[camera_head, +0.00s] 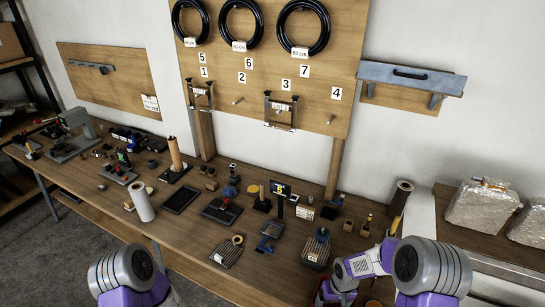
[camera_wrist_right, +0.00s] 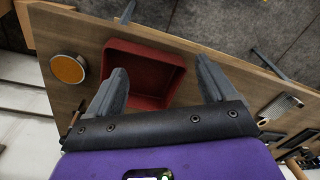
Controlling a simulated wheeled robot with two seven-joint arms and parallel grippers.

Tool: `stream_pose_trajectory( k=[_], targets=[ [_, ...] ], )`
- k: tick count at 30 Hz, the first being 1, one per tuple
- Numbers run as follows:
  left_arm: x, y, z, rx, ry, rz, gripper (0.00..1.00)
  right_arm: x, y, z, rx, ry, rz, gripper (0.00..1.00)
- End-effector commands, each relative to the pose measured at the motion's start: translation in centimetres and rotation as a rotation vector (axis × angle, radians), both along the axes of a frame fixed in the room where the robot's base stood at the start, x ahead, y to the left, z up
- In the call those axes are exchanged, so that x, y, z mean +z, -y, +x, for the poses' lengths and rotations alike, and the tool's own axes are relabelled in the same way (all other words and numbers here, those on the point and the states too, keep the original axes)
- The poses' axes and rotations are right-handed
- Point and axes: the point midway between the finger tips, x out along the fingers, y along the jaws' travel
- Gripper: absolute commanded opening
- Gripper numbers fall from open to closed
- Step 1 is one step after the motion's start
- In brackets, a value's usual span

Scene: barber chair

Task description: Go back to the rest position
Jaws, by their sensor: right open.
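My right gripper (camera_wrist_right: 162,72) is open and empty in the right wrist view. Its two grey fingers stand apart above a red tray (camera_wrist_right: 165,54) on the wooden workbench (camera_head: 95,185). Nothing shows between the fingers. In the head view my right arm (camera_head: 400,268) reaches over the bench's front right part, and its gripper is hidden or cut off at the bottom edge. Part of my left arm (camera_head: 128,272) shows at the bottom left, in front of the bench. The left gripper is outside both views.
The bench carries many tools, with a white roll (camera_head: 142,202) and dark tray (camera_head: 181,200) on its left half. An orange-topped round tin (camera_wrist_right: 68,68) is beside the red tray. A pegboard (camera_head: 265,70) stands behind. Wrapped bags (camera_head: 482,205) are at the right.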

Motion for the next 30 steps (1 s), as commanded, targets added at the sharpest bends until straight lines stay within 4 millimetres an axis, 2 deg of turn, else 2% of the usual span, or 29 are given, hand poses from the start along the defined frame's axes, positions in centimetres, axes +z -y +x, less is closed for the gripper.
stream_pose_trajectory(
  k=[1,8,12,16,18,21,30],
  targets=[
    [-1.0,0.0,0.1,0.001,0.002,0.0,0.42,-1.9,-0.7,-0.9,-0.006,-0.008,0.026,0.84],
    [-3.9,0.0,0.2,0.001,0.002,0.0,0.42,-8.2,-4.2,-5.2,-0.06,-0.019,0.151,0.84],
    [-6.8,0.0,0.2,0.001,0.002,0.0,0.42,-13.3,-6.9,-9.5,-0.137,-0.026,0.235,0.84],
    [-9.3,0.0,0.2,0.001,0.002,0.0,0.42,-17.0,-8.6,-13.6,-0.222,-0.028,0.278,0.84],
    [-10.1,0.0,0.2,0.001,0.002,0.0,0.42,-18.0,-9.0,-15.1,-0.255,-0.026,0.284,0.84],
    [-10.5,0.0,0.2,0.001,0.002,0.0,0.42,-18.5,-9.3,-16.3,-0.283,-0.021,0.282,0.84],
    [-10.5,0.0,0.2,0.001,0.002,0.0,0.42,-18.6,-9.3,-16.5,-0.289,-0.019,0.283,0.84]
  ],
)
